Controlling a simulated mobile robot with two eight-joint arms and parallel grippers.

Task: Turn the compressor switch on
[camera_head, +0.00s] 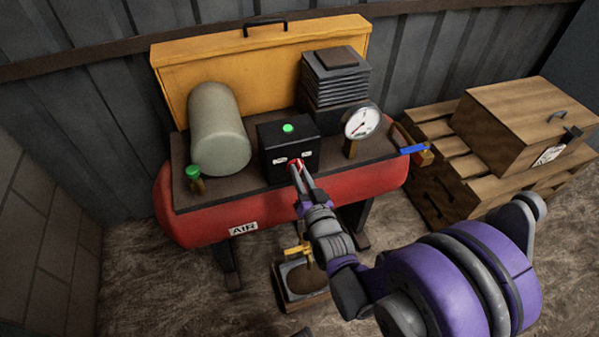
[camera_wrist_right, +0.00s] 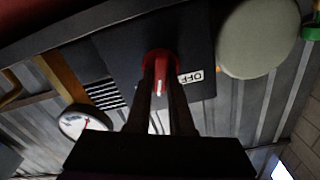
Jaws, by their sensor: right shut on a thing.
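The red compressor (camera_head: 190,217) with the AIR label stands against the wall. On its top is a black switch box (camera_head: 278,137) with a lit green lamp (camera_head: 288,128) on top. A red switch knob (camera_head: 296,164) is on its front between two white labels. My right gripper (camera_head: 295,170) is shut on the knob. In the right wrist view the gripper (camera_wrist_right: 160,85) has its two fingers on either side of the red knob (camera_wrist_right: 160,60), beside a white OFF label (camera_wrist_right: 190,77). The fingers partly hide the knob. My left gripper is not in view.
A pale cylinder (camera_head: 218,130) and a green-capped valve (camera_head: 193,173) are left of the box. A pressure gauge (camera_head: 361,121) and a blue-handled valve (camera_head: 413,149) are right. A wooden crate (camera_head: 525,115) sits on pallets. A small tray (camera_head: 304,280) lies below.

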